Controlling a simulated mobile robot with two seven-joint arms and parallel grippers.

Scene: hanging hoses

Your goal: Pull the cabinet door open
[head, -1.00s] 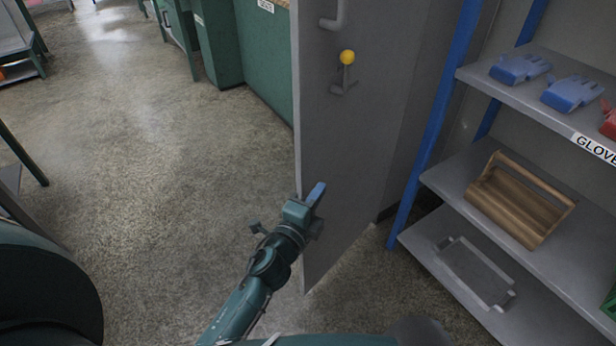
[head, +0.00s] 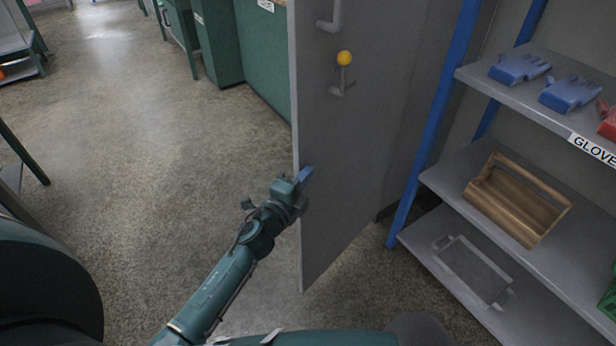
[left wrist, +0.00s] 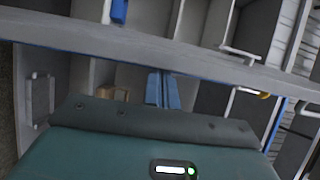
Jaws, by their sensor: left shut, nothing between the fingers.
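The cabinet door (head: 345,190) is a tall grey panel in the middle of the head view. It stands at an angle, with its free edge toward the left and floor showing below it. A grey bar handle (head: 333,18) and a lever with a yellow knob (head: 344,58) are on its face. My left gripper (head: 305,177) is shut and empty at the door's free edge, well below the handle; I cannot tell whether it touches. In the left wrist view its blue fingers (left wrist: 162,90) are together, just under a long grey edge. My right gripper is not in view.
A rack with blue posts (head: 437,125) stands right of the door. It holds blue gloves (head: 570,94), a wooden carrier (head: 518,200) and a grey frame-like tray (head: 473,272). Green cabinets (head: 255,60) stand behind the door. Open floor (head: 150,170) lies to the left.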

